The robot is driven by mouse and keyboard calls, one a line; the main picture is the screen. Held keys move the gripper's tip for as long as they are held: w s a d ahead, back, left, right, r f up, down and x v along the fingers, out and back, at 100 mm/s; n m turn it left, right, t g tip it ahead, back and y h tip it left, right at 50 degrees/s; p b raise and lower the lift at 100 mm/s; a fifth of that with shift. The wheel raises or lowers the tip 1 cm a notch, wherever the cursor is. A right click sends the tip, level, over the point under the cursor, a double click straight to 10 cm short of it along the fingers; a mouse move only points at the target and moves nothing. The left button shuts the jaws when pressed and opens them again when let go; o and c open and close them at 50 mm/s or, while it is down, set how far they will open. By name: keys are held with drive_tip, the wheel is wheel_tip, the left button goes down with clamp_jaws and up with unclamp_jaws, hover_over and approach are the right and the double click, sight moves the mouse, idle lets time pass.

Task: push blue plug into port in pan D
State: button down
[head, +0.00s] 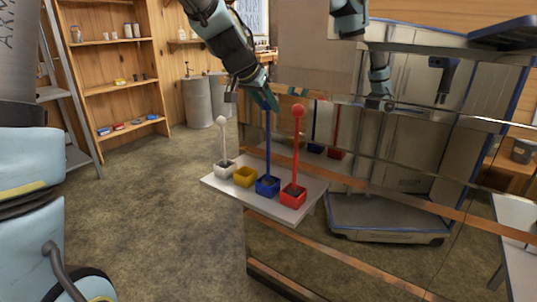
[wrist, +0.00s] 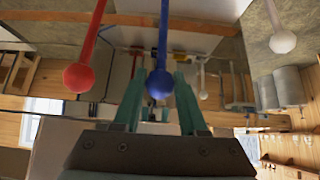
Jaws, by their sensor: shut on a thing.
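The blue plug is a long thin rod (head: 267,145) with a round blue knob (wrist: 160,84) at its upper end. It stands upright in a blue square block (head: 267,186) on a white shelf (head: 222,184). My gripper (head: 268,98) is at the top of the blue rod, with its teal fingers shut on the knob end. In the wrist view, my gripper (wrist: 159,82) has a finger on each side of the blue knob. The head view hides the knob behind the fingers. I cannot make out a port in pan D or any pan label.
A red rod with a ball top (head: 298,111) stands close on the right, and a white one (head: 221,122) on the left. A yellow block (head: 245,176) between has no rod. Shiny steel panels (head: 390,165) behind the shelf mirror the rods and my arm. Open floor lies left.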

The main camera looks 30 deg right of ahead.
drive_tip(key=shift+r+p, duration=2.1)
drive_tip(key=shift+r, duration=1.5)
